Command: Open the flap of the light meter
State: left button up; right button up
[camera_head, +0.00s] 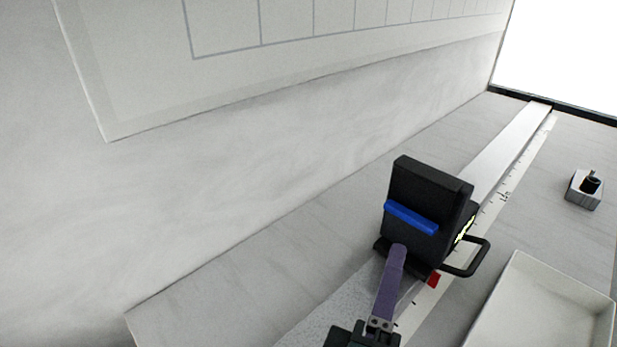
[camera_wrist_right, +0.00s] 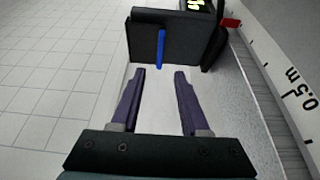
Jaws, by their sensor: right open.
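The light meter (camera_head: 428,195) is a black box with a raised blue strip (camera_head: 411,218) across its front face and a lit yellow-green display on its side. It stands on a rail and shows at the top of the right wrist view (camera_wrist_right: 142,40), with the blue strip (camera_wrist_right: 161,48) upright there. I cannot make out the flap's edges or whether it stands ajar. My right gripper (camera_wrist_right: 160,75) has purple fingers, open and empty, just short of the blue strip. In the head view the right gripper (camera_head: 396,262) shows mainly one finger. My left gripper is out of view.
A metal rail (camera_head: 510,145) with a ruled scale runs diagonally along the bench. A black loop handle (camera_head: 470,262) and red pointer (camera_head: 434,279) sit beside the meter. A white tray (camera_head: 545,305) lies lower right; a small grey box (camera_head: 583,192) with a black knob stands farther back.

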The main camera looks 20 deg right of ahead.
aim_at(409, 221)
jog(key=x, duration=0.9)
jog(key=shift+s+d+b, duration=0.1)
jog(key=shift+s+b, duration=0.1)
jog(key=shift+b, duration=0.1)
grip_shut()
dwell(0.9)
